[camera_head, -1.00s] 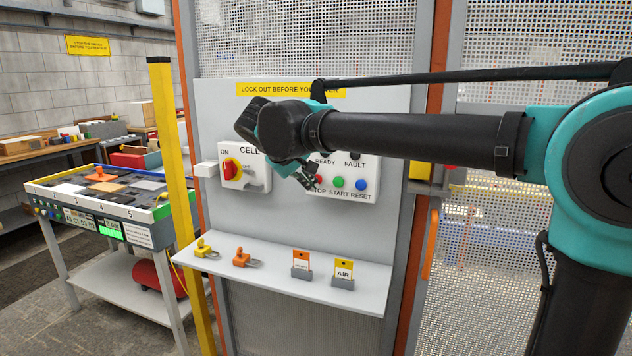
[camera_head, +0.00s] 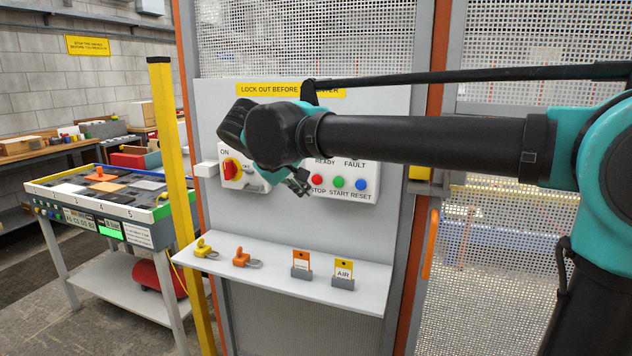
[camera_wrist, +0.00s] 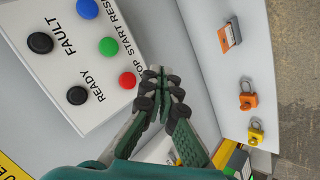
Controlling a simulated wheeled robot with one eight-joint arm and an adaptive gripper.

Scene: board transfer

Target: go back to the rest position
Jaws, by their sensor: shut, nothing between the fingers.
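My gripper (camera_head: 298,183) hangs in front of the grey panel (camera_head: 290,225), just left of the red STOP button (camera_head: 317,180). In the wrist view my gripper (camera_wrist: 163,85) has its fingertips together and nothing between them. The red button (camera_wrist: 127,80) shows close to the fingertips there, and I cannot tell the gap in depth. My arm runs across the head view from the right and covers part of the panel's sign and the top of the control boxes.
A shelf (camera_head: 290,285) below carries a yellow padlock (camera_head: 205,249), an orange padlock (camera_head: 243,257) and two tags in holders (camera_head: 343,275). A red switch (camera_head: 232,168) is left of my wrist. A yellow post (camera_head: 172,180) and a board table (camera_head: 95,195) stand further left.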

